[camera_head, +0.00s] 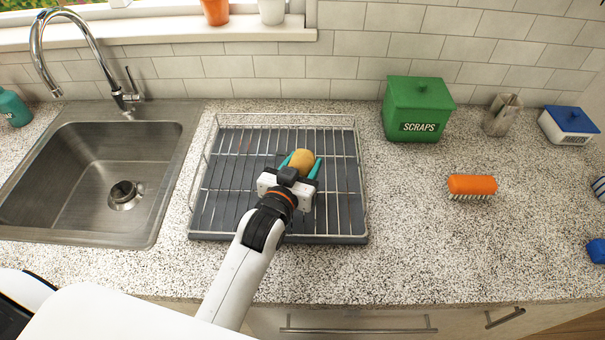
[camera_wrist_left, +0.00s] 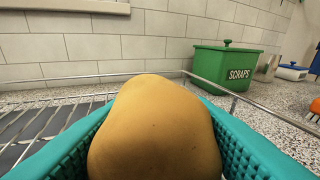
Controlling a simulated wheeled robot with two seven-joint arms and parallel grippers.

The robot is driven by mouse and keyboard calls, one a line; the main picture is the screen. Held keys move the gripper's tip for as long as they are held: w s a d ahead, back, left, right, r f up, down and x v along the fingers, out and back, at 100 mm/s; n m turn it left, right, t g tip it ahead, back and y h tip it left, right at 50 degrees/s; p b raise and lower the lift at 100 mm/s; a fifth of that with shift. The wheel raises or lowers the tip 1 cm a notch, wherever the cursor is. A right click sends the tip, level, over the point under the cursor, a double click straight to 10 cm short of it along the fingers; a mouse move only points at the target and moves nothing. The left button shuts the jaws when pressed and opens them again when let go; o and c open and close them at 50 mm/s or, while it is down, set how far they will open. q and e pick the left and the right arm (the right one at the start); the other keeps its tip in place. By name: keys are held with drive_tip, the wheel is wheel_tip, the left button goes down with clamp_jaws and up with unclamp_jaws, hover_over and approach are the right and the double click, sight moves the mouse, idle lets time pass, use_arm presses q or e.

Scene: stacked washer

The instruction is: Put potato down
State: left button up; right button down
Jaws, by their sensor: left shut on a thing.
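The potato (camera_head: 301,160) is a yellow-brown lump. My left gripper (camera_head: 301,164), with teal fingers, is shut on it, one finger on each side. In the left wrist view the potato (camera_wrist_left: 155,130) fills the lower middle between the teal fingers (camera_wrist_left: 155,135). The gripper is over the middle of the wire dish rack (camera_head: 225,172) on the counter. I cannot tell whether the potato touches the rack wires, as the gripper hides its near side. My right gripper is not in view.
A steel sink (camera_head: 90,170) with a faucet (camera_head: 75,50) lies to the left. Right of the rack stand a green scraps box (camera_head: 418,105), an orange brush (camera_head: 472,185), a metal holder (camera_head: 502,115) and a blue-lidded box (camera_head: 568,126).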

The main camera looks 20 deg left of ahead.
use_arm(q)
drive_tip(key=shift+f, duration=1.7)
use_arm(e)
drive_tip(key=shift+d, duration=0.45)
use_arm(q)
drive_tip(key=shift+f, duration=0.1)
drive_tip(key=o, duration=1)
drive_tip(key=shift+s, duration=0.35)
drive_tip(key=s, duration=0.3)
drive_tip(key=s+r+b, duration=0.1)
drive_tip(key=s, duration=0.3)
drive_tip(key=s+a+r, duration=0.1)
drive_tip(key=s, duration=0.3)
drive_tip(key=shift+s+b, duration=0.15)
drive_tip(key=shift+b, duration=0.2)
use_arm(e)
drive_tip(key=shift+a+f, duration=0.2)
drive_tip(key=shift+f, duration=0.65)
